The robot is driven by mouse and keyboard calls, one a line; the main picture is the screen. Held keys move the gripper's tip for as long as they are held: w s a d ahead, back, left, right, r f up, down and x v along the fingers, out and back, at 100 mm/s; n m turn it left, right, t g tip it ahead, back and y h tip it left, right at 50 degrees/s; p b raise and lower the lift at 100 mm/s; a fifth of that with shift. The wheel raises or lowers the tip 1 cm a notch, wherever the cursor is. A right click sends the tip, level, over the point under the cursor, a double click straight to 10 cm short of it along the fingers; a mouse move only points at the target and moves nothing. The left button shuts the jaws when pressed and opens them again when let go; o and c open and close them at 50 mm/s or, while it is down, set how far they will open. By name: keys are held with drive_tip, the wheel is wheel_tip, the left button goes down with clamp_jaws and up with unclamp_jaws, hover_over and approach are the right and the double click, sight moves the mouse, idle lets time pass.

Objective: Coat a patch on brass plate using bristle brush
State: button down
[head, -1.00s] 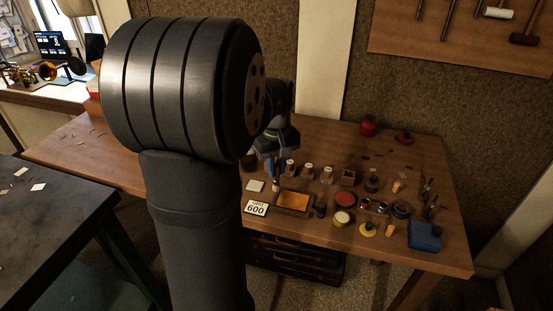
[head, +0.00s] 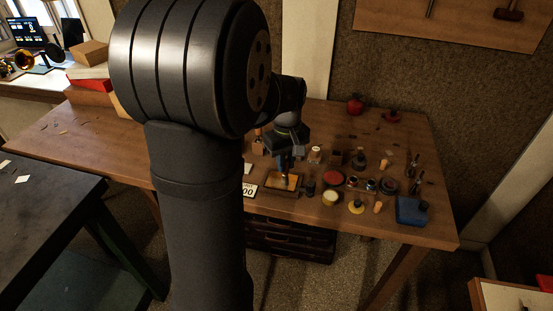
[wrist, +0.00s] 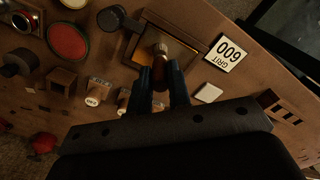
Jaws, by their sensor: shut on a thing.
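The brass plate (head: 275,182) lies in a dark-rimmed tray (head: 266,191) on the wooden bench; in the wrist view the plate (wrist: 186,52) is amber and partly hidden by the brush. My gripper (wrist: 161,72) is shut on the bristle brush (wrist: 160,54), which has a metal ferrule and a brownish body between the blue fingers. In the head view my gripper (head: 284,163) is over the tray. The brush end is over the plate near the tray's side; whether bristles touch it I cannot tell.
A "GRIT 600" card (wrist: 228,52) and a pale square pad (wrist: 208,93) lie beside the tray. A dark round-headed item (wrist: 111,18) stands close to its other side.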

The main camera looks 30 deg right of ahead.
drive_tip(key=shift+s+d, duration=1.35)
drive_tip(key=shift+w+a, duration=0.1)
drive_tip(key=shift+w, duration=0.6)
drive_tip(key=shift+w+a, duration=2.95)
drive_tip(key=shift+a, duration=0.05)
drive_tip(key=shift+w, duration=0.25)
drive_tip(key=shift+s+d, duration=0.2)
drive_tip(key=shift+d, duration=0.4)
drive_tip(key=shift+s+d, duration=2.9)
drive_tip(key=shift+s, duration=0.05)
drive_tip(key=shift+s+d+r, duration=0.1)
drive_tip(key=shift+d+r, duration=0.05)
wheel_tip(320, 180, up, 8)
